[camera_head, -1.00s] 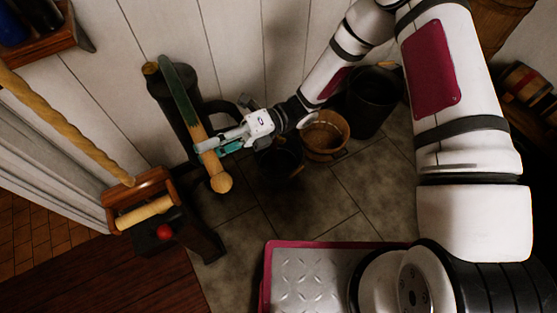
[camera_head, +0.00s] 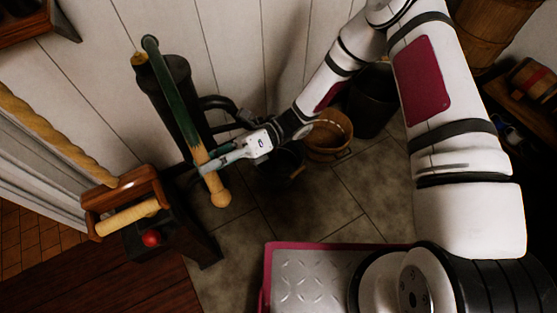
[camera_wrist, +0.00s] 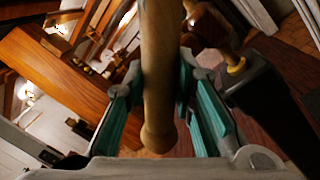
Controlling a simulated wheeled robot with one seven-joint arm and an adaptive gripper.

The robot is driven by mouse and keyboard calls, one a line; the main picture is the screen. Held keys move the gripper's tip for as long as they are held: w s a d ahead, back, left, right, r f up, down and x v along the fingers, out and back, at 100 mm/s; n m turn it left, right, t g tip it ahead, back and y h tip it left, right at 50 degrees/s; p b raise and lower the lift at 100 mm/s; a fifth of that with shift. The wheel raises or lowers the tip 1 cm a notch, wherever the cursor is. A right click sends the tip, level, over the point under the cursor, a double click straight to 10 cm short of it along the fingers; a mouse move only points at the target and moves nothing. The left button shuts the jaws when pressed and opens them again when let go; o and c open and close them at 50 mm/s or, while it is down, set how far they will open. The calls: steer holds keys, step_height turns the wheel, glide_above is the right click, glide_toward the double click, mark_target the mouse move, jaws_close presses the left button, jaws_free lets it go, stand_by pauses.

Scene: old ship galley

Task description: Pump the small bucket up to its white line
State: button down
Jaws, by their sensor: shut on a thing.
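The pump (camera_head: 172,100) is a dark upright cylinder by the white plank wall. Its lever (camera_head: 171,92) is green above and ends in a pale wooden grip (camera_head: 214,185) with a round knob. My gripper (camera_head: 217,161) is shut around this grip, above the knob. In the wrist view the grip (camera_wrist: 157,75) runs between the teal finger pads of my gripper (camera_wrist: 157,92). A small dark bucket (camera_head: 288,167) stands on the floor right of the pump, partly hidden by my gripper and wrist. Its water level and white line cannot be made out.
A wooden bucket (camera_head: 330,137) and a tall black bin (camera_head: 373,103) stand right of the dark bucket, partly behind my arm. A wooden roller frame (camera_head: 127,200) on a dark stand with a red ball (camera_head: 151,238) is at left. Tiled floor lies clear in front.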

steer(key=w+a+f+n+b, duration=0.2)
steer(key=w+f+n+b, duration=0.1)
steer(key=f+b, duration=0.3)
steer(key=shift+f+n+h, duration=0.4)
steer(key=shift+f, duration=0.5)
steer(key=shift+d, duration=0.1)
steer(key=c, duration=1)
jaws_free()
steer(key=b+v, duration=0.3)
steer(key=v, duration=0.8)
steer(key=shift+f, duration=0.1)
